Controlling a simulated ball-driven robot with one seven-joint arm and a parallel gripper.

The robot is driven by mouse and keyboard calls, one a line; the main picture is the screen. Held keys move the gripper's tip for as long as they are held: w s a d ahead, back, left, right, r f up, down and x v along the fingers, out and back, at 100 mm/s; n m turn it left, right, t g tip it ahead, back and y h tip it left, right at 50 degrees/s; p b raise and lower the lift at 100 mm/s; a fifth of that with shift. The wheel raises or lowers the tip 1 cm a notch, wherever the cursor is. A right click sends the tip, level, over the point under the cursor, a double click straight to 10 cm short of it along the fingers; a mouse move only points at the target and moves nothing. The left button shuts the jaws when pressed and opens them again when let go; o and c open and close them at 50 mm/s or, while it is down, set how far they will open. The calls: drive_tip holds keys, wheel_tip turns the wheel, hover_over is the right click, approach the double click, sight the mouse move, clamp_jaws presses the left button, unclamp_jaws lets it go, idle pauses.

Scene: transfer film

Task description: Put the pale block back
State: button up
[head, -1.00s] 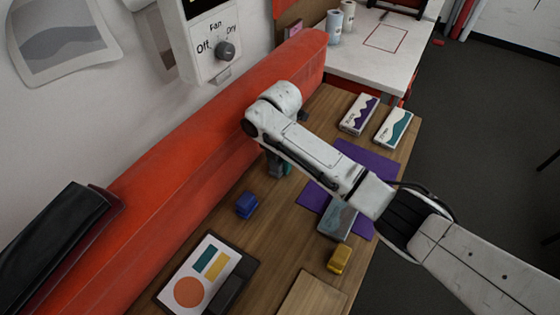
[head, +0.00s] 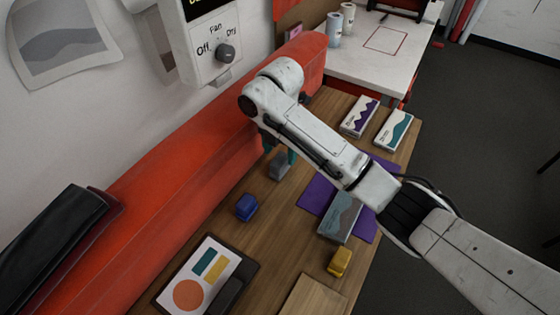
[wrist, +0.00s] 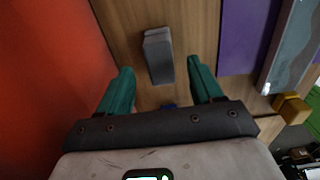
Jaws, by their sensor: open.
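The pale grey block (head: 279,166) stands on the wooden table near the red padded edge, and it also shows in the wrist view (wrist: 158,52). My gripper (wrist: 160,66) has its two teal fingers spread wide. The block appears between and ahead of the fingertips, with clear wood on both sides and neither finger touching it. In the head view my gripper (head: 281,150) is mostly hidden behind my arm, with only bits of teal finger showing by the block.
A blue block (head: 246,207), a yellow block (head: 340,262) and a card with coloured shapes (head: 203,275) lie nearer. A grey-blue box (head: 340,217) rests on a purple mat (head: 314,197). Two white boxes, one purple-patterned (head: 360,116) and one teal-patterned (head: 394,130), lie farther back. Red padding (head: 140,225) borders the left.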

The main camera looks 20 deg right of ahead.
sight(280, 158)
wheel_tip(280, 158, up, 6)
drive_tip(key=shift+r, duration=0.1)
